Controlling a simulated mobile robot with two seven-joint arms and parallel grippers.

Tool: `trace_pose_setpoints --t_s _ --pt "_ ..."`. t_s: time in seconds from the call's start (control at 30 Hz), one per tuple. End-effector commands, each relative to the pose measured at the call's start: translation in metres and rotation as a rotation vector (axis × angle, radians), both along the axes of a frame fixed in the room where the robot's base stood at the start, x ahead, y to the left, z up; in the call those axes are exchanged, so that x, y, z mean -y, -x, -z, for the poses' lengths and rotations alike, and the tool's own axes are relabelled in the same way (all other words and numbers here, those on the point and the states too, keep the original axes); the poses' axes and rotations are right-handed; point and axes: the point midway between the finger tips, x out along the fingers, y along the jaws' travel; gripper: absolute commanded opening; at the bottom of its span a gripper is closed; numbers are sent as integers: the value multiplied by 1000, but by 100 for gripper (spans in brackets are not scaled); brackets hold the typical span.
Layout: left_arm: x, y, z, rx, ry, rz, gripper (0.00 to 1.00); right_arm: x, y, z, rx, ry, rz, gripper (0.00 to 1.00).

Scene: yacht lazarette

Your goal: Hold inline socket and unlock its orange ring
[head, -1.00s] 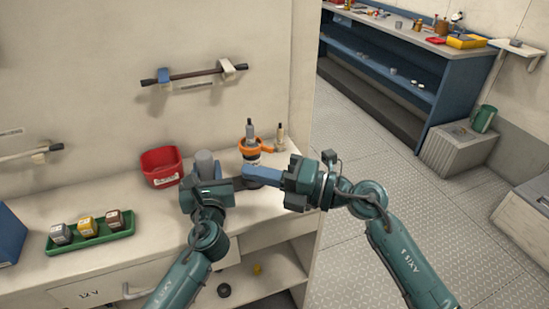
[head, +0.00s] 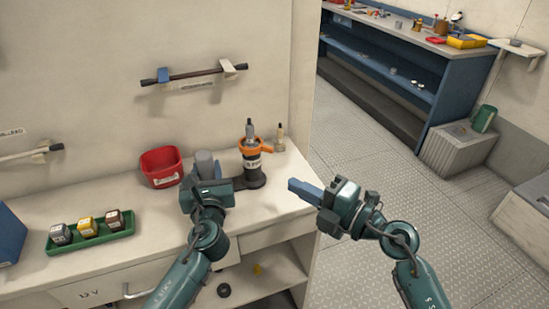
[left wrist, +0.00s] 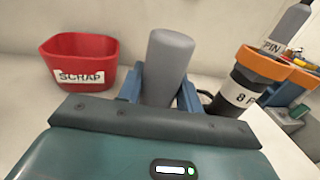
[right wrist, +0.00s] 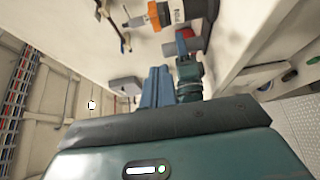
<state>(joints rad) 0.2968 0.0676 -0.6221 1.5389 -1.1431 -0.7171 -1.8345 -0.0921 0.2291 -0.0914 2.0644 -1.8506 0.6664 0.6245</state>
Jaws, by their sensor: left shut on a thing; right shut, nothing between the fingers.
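The inline socket (head: 253,172) stands upright on the counter, a black body with a white label and an orange ring (head: 262,147) round its upper part. A grey plug with a "PIN" label rises from its top (left wrist: 292,24). The socket (left wrist: 238,92) and ring (left wrist: 262,64) also show in the left wrist view. My left gripper (head: 206,182) is shut on a grey upright cylinder (left wrist: 167,66) left of the socket; a dark bar runs between them at the base. My right gripper (head: 292,185) is shut and empty, apart from the socket on its right.
A red scrap bin (head: 160,166) stands at the left behind my left gripper. A green tray (head: 90,240) holds three small boxes. A small tan-tipped fitting (head: 280,138) stands behind the ring. The counter's right edge is near, with open floor beyond.

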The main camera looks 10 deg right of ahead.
Motion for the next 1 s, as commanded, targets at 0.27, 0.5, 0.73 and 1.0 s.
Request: trace_pose_setpoints --t_s 0.27,0.5,0.73,1.0 --pt "0 0 0 0 -1 0 3 -41 -42 -2 3 -4 -1 0" --pt "0 0 0 0 -1 0 3 -52 -77 -1 2 2 1 0" --pt "0 0 0 0 -1 0 3 -40 -94 0 0 1 -1 0" --pt "0 0 0 0 -1 0 3 -39 -96 0 1 1 -1 0"
